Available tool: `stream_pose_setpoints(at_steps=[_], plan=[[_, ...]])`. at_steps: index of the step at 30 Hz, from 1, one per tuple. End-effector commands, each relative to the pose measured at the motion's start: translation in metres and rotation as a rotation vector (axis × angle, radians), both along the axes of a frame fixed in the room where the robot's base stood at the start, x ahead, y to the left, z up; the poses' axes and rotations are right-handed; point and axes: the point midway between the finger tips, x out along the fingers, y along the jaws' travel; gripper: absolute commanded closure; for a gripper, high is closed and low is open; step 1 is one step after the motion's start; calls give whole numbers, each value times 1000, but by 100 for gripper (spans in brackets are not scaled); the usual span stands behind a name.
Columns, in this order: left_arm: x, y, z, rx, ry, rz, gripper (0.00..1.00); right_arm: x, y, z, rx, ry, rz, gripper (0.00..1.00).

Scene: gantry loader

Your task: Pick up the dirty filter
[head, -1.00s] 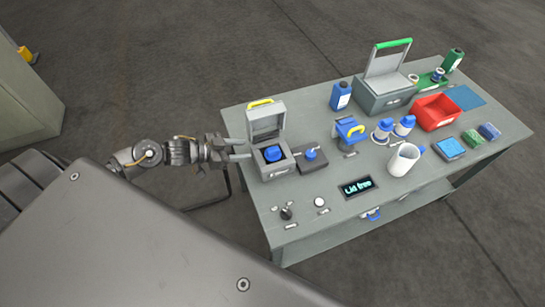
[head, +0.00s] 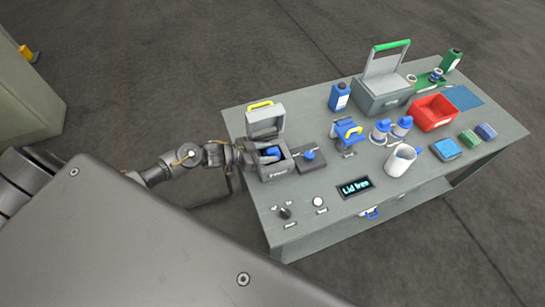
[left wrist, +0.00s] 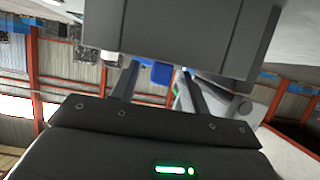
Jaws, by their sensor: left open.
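A grey box (head: 278,173) with its lid raised, a yellow handle on top of the lid, stands at the table's near left. A blue-topped part (head: 272,151), which I take to be the filter, sits inside it. My left gripper (head: 266,155) is open at the box's left side, its fingers reaching in over the rim beside the blue part and hiding some of it. In the left wrist view the blue part (left wrist: 158,72) shows between the two open fingers (left wrist: 158,92). I cannot tell whether they touch it, or whether it is dirty. My right gripper is not in view.
A dark block with a blue knob (head: 308,161) stands right of the box. A display (head: 356,187) reads "Lid free". A blue clamp-like part (head: 347,132), blue-capped cylinders (head: 381,131), a white jug (head: 400,161) and a red bin (head: 433,112) are farther right.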

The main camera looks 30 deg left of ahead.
Motion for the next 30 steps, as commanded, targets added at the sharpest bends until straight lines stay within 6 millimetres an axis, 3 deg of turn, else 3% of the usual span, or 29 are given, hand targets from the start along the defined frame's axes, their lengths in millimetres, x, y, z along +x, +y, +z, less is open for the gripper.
stream_pose_setpoints(at_steps=[6, 16, 30], plan=[[0, 0, 0, 0, 0, 0, 57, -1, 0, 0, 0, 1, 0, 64], [0, 0, 0, 0, 0, 0, 100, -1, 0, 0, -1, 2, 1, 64], [0, 0, 3, -1, -2, 0, 100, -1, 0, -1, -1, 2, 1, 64]])
